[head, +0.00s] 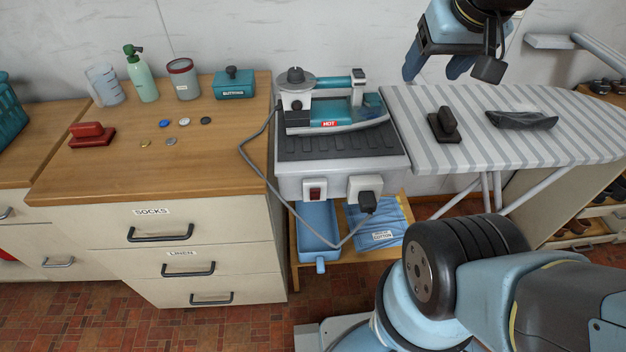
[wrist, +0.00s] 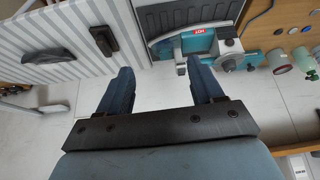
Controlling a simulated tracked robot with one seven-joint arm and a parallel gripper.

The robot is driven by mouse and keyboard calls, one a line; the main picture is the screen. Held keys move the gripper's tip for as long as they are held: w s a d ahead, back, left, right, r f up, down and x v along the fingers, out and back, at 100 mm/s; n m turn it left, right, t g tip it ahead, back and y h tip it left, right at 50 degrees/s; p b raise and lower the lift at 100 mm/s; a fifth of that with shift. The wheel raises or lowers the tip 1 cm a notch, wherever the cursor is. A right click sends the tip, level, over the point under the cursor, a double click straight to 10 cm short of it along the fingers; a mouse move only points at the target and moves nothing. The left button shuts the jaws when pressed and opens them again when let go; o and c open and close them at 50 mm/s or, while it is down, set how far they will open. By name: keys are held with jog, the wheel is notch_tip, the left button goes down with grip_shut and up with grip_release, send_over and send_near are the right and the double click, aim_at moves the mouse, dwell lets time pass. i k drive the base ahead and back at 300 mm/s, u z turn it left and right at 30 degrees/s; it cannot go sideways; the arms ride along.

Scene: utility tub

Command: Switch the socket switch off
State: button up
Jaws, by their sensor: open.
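The socket switch (head: 315,191) is a dark red rocker on a white plate, on the front of the grey ironing station (head: 290,180). Whether it is on or off is too small to tell. Right of it, a black plug (head: 367,202) sits in a white socket (head: 364,184), with a grey cord hanging from it. My gripper (head: 436,72) is open and empty, high above the back of the ironing board, well up and right of the switch. In the wrist view, the fingers of my gripper (wrist: 162,70) are spread apart. The switch is not visible there.
A teal iron (head: 330,112) labelled HOT stands on the station. The striped ironing board (head: 400,105) holds a black brush-like item (head: 444,125) and a dark cloth (head: 521,120). Below the switch are a blue tray (head: 318,235) and folded blue cloth (head: 378,220). A wooden-topped cabinet (head: 225,150) stands left.

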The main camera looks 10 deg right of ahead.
aim_at(314, 193)
jog(key=u, duration=0.85)
jog(key=k, duration=1.65)
jog(key=z, duration=0.8)
jog(key=i, duration=1.05)
jog(key=u, duration=0.05)
